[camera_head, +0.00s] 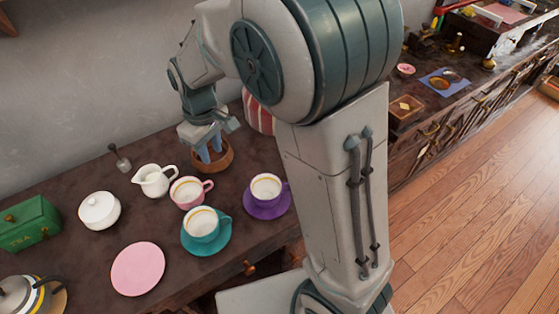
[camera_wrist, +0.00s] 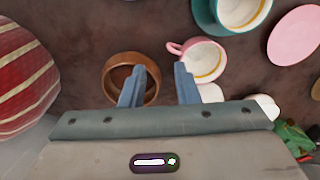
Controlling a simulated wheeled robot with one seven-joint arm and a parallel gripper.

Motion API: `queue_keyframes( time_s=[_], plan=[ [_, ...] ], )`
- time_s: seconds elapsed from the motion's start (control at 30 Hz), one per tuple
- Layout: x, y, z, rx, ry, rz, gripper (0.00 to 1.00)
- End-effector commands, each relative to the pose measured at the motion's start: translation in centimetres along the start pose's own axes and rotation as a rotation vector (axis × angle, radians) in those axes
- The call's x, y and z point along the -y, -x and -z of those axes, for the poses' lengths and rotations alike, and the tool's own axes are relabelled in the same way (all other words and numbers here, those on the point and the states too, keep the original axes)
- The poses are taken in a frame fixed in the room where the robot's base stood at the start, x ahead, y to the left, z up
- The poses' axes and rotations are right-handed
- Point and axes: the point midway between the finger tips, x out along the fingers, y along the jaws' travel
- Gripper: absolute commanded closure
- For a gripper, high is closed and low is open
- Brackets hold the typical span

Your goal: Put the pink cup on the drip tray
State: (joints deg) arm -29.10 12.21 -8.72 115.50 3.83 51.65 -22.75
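The pink cup (camera_head: 187,193) stands upright on the dark table, between the white creamer and the teal cup. In the wrist view the pink cup (camera_wrist: 206,59) is above and right of the fingers, its handle pointing left. My gripper (camera_head: 209,152) is over or near a round brown wooden bowl (camera_head: 223,165), behind the pink cup. In the wrist view my gripper (camera_wrist: 158,72) has its two fingers apart with nothing between them; the left finger overlaps the brown bowl (camera_wrist: 108,82). I cannot tell for sure which thing is the drip tray.
An empty pink saucer (camera_head: 138,269) lies at the front. A white creamer (camera_head: 155,180), lidded white bowl (camera_head: 99,210), green tea box (camera_head: 30,223) and kettle (camera_head: 16,296) are left.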

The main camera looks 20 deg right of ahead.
Motion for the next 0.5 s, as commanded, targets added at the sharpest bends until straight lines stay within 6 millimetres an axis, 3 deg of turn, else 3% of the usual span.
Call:
queue_keyframes(
  time_s=[0.2, 0.5],
  plan=[
    [-1.9, 3.5, -5.9, -0.062, -0.195, -0.007, 0.72],
    [-2.4, 6.3, -14.7, -0.141, -0.479, -0.043, 0.72]
  ],
)
